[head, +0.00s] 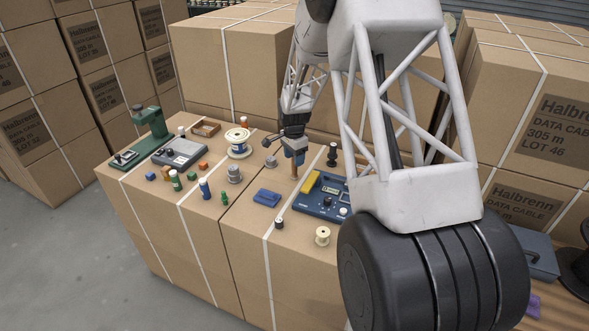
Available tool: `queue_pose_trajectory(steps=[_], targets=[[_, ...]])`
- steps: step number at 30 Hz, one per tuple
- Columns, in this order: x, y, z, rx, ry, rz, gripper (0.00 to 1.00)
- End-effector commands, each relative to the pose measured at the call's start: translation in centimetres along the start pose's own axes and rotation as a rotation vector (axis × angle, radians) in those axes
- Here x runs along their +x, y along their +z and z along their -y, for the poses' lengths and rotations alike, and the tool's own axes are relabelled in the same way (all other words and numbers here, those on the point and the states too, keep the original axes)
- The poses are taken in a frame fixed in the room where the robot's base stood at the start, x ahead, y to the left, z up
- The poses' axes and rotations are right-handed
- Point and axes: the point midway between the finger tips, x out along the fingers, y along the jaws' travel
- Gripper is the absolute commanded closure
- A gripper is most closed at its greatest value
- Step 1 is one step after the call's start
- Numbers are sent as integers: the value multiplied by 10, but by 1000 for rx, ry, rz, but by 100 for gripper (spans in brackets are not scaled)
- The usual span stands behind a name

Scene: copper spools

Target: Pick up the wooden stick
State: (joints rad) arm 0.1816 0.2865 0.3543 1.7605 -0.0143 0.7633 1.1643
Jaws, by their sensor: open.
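A thin brown upright piece, which looks like the wooden stick (295,171), shows on the cartons beside the blue device. My gripper (286,143) is open just above it, reaching down from the back. The top of the stick is hidden by the gripper or by a small blue part there. I cannot tell whether the fingers touch the stick or are around it.
A blue device (318,207) with a yellow block (311,186) is close at the right. A wire spool (238,145), grey scale (180,152) and green machine (150,140) stand left.

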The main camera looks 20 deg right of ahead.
Motion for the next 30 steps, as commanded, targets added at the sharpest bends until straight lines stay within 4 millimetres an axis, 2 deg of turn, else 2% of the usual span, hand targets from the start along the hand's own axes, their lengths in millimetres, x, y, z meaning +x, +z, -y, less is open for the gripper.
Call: queue_pose_trajectory(steps=[3,9,27,30], targets=[[15,0,-1,0,0,0,45],[31,0,-1,0,0,0,45],[32,0,-1,0,-1,0,45],[32,0,-1,0,-1,0,61]])
